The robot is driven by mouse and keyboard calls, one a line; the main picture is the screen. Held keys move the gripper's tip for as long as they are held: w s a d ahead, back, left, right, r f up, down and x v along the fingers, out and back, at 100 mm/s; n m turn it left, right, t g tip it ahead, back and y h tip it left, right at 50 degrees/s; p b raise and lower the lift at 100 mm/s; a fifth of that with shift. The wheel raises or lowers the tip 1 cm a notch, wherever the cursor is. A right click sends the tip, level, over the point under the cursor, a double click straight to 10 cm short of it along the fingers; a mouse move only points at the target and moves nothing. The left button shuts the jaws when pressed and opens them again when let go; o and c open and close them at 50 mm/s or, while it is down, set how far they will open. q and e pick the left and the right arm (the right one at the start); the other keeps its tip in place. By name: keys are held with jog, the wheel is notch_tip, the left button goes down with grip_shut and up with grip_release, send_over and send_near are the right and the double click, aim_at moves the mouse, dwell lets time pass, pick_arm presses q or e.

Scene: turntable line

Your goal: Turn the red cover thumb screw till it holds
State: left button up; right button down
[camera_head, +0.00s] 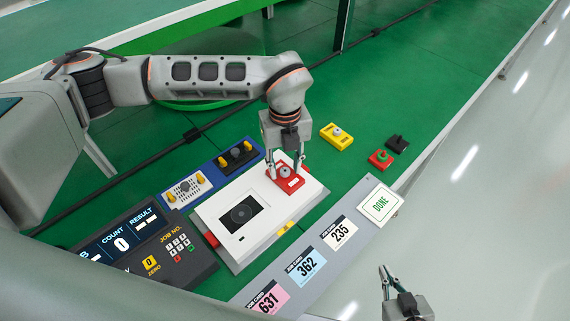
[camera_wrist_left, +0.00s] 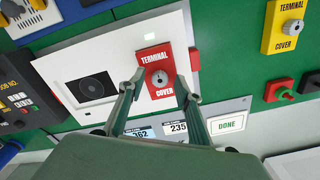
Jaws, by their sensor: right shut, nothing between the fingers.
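The red terminal cover (camera_head: 291,186) lies on the right end of the white device (camera_head: 222,193). Its round grey thumb screw (camera_wrist_left: 159,79) sits in the middle of the cover, between the lettering. My left gripper (camera_head: 285,168) points down over the cover. In the left wrist view its fingers (camera_wrist_left: 160,82) stand on either side of the screw with a visible gap on both sides, so it is open. Whether the screw is seated cannot be seen. My right gripper (camera_head: 383,269) is shut and empty, low at the right, away from the device.
A yellow cover (camera_head: 344,143), a red block with a green knob (camera_head: 380,159) and a black part (camera_head: 397,143) lie right of the device. Number cards (camera_head: 307,265) and a DONE card (camera_head: 381,204) lie in front. A control panel (camera_head: 165,249) and blue tray (camera_head: 223,162) stand left.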

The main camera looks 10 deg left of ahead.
pick_arm(q)
grip_shut()
jog(key=shift+m, duration=0.5)
jog(key=m, duration=0.5)
jog(key=shift+m, duration=0.3)
jog(key=m, duration=0.5)
jog(key=shift+m, duration=0.3)
dwell(0.3)
grip_release()
